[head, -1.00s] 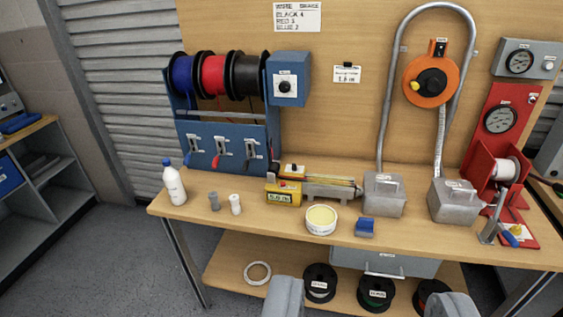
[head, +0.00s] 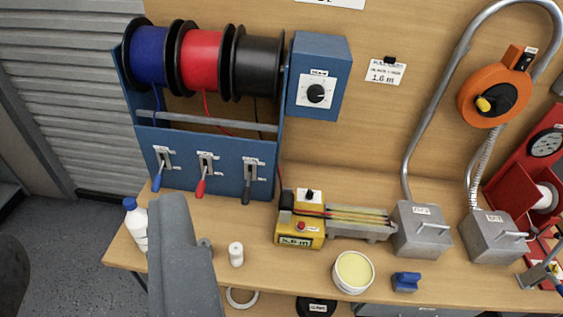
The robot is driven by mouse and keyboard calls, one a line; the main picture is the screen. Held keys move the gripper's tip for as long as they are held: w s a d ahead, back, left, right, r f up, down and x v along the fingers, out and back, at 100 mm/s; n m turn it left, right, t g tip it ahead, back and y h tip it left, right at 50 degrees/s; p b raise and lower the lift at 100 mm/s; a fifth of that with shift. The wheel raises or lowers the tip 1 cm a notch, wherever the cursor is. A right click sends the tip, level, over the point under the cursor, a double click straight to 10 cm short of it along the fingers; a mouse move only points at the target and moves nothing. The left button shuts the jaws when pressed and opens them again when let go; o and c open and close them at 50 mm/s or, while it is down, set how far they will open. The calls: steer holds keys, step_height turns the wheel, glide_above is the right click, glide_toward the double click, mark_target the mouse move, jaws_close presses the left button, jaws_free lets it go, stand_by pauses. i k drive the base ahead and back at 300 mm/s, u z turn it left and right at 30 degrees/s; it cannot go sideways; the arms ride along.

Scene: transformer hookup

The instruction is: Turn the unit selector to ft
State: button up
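A yellow length meter (head: 300,230) stands on the bench; its small display seems to read 5.6 m. On its top is a white plate with a small black knob (head: 310,195), which may be the unit selector; its marks are too small to read. A blue box (head: 318,60) above carries a round black knob (head: 317,93) on a white dial, its label unreadable. My gripper (head: 185,255) shows as a grey finger shape at the lower left, left of the meter and apart from it. Whether a second finger is hidden behind it, I cannot tell.
Blue, red and black wire spools hang on a blue rack (head: 205,165) with several levers. A white bottle (head: 136,222), a white cylinder (head: 236,254), a yellow-filled tub (head: 353,272), a blue block (head: 406,281) and grey metal boxes (head: 420,230) stand on the bench.

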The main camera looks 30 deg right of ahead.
mark_target(308, 195)
steer(key=z, duration=0.3)
steer(key=i, duration=1)
steer(key=z, duration=0.6)
